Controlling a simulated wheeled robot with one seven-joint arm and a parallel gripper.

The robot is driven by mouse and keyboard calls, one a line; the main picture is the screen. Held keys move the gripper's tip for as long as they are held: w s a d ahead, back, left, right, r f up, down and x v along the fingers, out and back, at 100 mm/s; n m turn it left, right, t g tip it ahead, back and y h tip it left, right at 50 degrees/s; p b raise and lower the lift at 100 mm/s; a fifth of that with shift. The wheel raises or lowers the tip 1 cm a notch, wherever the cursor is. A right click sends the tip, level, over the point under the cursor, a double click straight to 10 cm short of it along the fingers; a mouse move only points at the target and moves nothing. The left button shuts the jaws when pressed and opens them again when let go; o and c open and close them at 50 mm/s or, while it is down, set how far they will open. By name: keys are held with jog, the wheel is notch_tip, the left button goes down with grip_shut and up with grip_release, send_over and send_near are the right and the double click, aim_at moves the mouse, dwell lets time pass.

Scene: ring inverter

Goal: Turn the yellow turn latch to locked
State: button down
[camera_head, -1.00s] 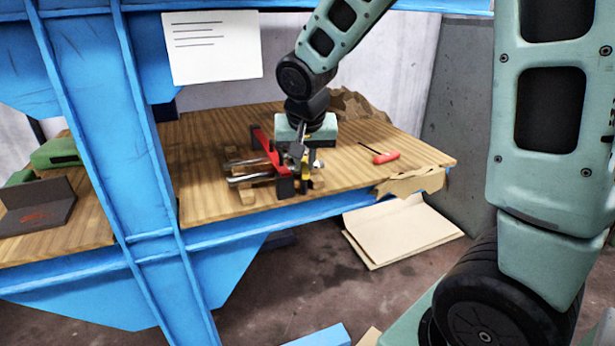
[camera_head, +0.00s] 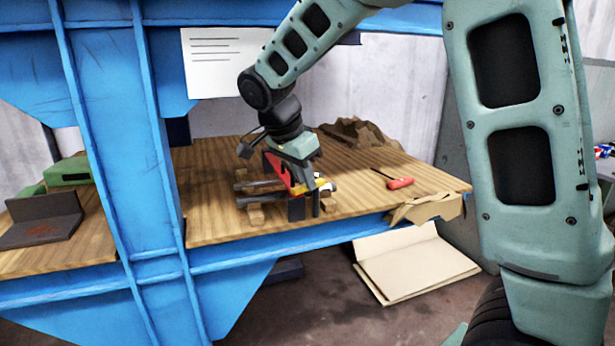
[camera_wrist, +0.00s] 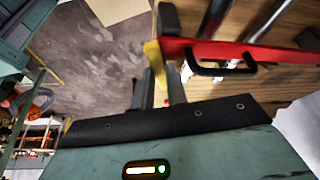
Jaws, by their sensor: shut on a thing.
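The yellow turn latch (camera_wrist: 154,60) is at the end of a red bar (camera_wrist: 225,52) with a black handle (camera_wrist: 222,70) in the wrist view. My gripper (camera_wrist: 160,84) is shut on the latch, with its dark fingers on either side of it. The red bar (camera_head: 277,170) is partly hidden behind my gripper. Any lock marking is too small to read.
Metal rods (camera_head: 258,198) lie on wooden blocks by the red bar. A red-handled tool (camera_head: 400,183) lies to the right on the wooden bench top (camera_head: 220,215). Crumpled brown material (camera_head: 358,132) is at the back. A blue post (camera_head: 130,150) stands at left.

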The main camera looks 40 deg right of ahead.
jog(key=shift+w+m+g+p, duration=0.3)
jog(key=shift+m+g+p, duration=0.1)
jog(key=shift+m, duration=0.7)
jog(key=c, duration=1.4)
grip_release()
